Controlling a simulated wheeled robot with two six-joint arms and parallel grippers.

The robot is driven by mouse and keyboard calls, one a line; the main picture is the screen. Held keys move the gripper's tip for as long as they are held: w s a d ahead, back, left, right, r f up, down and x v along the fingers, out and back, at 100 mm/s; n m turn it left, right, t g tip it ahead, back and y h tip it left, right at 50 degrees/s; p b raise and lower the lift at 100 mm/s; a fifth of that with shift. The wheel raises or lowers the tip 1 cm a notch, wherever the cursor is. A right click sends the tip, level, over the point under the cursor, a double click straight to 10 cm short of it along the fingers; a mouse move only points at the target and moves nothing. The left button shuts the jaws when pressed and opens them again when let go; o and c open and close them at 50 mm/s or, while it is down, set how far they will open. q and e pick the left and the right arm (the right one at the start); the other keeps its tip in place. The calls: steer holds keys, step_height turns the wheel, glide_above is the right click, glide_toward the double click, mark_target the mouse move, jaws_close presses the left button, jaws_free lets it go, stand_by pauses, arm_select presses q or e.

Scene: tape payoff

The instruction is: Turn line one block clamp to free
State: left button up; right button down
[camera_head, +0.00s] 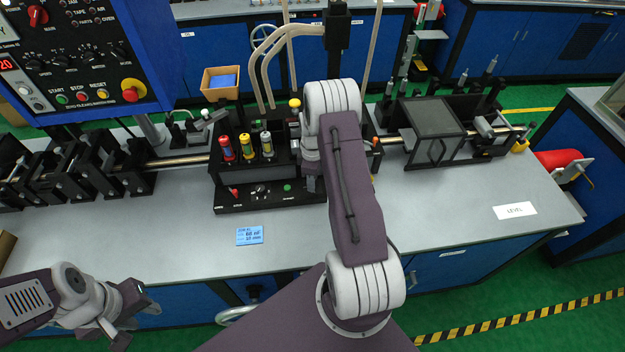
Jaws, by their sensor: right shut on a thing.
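The black block unit (228,195) stands mid-bench, with red, yellow and grey-capped cylinders on top and a small knob panel in front. My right arm reaches over its right end. My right gripper (312,180) is mostly hidden behind its own wrist and forearm, at the unit's right side. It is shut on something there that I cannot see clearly. I cannot make out the line one clamp or its setting. My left gripper (132,318) is open and empty at the lower left, in front of the bench edge, with its fingers apart.
A metal rod (180,161) runs between black stands on the left and a dark windowed box (434,120) on the right. A blue note (249,235) and a LEVEL label (514,210) lie on the otherwise clear bench front.

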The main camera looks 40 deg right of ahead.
steer(key=m, duration=0.3)
steer(key=shift+m, duration=0.3)
steer(key=m, duration=0.3)
steer(key=shift+m+b, duration=0.3)
steer(key=shift+b, duration=0.05)
steer(key=m, duration=0.3)
steer(key=shift+m, duration=2.2)
steer(key=c, duration=1.2)
jaws_free()
step_height(320, 180, up, 9)
steer(key=b, duration=0.1)
steer(key=shift+b, duration=0.4)
